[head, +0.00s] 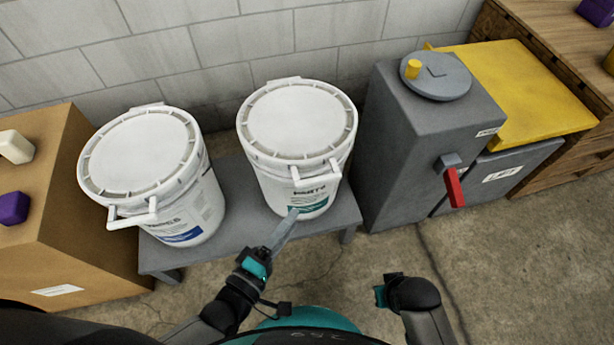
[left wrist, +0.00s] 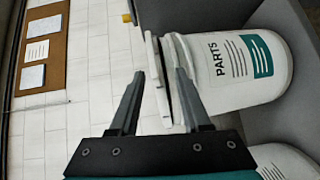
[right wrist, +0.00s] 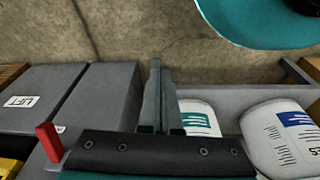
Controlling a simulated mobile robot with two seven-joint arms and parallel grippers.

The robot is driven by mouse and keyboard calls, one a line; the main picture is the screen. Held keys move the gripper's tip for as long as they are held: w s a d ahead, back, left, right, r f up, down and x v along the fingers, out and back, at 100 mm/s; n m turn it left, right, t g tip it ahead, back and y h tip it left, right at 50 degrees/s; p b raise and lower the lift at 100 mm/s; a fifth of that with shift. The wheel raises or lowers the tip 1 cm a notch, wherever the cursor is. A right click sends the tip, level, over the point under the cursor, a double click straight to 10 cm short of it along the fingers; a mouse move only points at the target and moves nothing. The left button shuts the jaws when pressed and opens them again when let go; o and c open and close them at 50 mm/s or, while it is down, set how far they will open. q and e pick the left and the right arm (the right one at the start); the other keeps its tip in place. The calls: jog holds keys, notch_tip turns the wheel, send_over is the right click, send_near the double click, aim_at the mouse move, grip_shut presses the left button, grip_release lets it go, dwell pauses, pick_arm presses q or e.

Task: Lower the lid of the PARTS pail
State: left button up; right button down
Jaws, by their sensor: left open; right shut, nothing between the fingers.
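The white PARTS pail (head: 272,185) with a green label stands upright on a low grey bench, and it also shows in the left wrist view (left wrist: 235,65). Its round white lid (head: 299,118) lies over the top. In the left wrist view, a narrow dark gap shows between the lid (left wrist: 152,80) and the pail. A white handle (head: 317,174) is at the front. My left gripper (head: 293,213) is open in front of the pail; in the left wrist view its fingers (left wrist: 161,73) overlap the rim area. Contact is unclear. My right gripper (right wrist: 155,65) is shut and empty, away from the pail.
A second white pail (head: 190,205) with a blue label stands left on the bench (head: 160,258). A grey cabinet (head: 410,150) with a red lever (head: 454,187) and a yellow-lidded bin (head: 515,90) stand right. A brown box (head: 70,240) is far left. Floor at front right is clear.

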aim_at(320, 178)
pick_arm(q)
jog(key=shift+n+t, duration=0.3)
jog(key=shift+n, duration=0.2)
jog(key=b+x, duration=0.1)
jog(key=x, duration=0.3)
jog(key=b+x, duration=0.1)
jog(key=x, duration=0.4)
jog(key=r+b+x, duration=0.1)
jog(key=b+x, duration=0.1)
jog(key=x, duration=0.2)
jog(key=shift+w+d, duration=0.2)
jog(key=shift+w, duration=0.15)
jog(key=shift+b+x, duration=0.3)
jog(key=shift+x, duration=0.45)
pick_arm(e)
jog(key=w+r+t, duration=0.1)
jog(key=w+r, duration=0.2)
jog(key=r, duration=0.6)
jog(key=shift+w+a+t, duration=0.25)
jog(key=shift+a+t, duration=0.05)
jog(key=shift+a, duration=0.1)
pick_arm(q)
jog(key=shift+c, duration=0.4)
grip_shut()
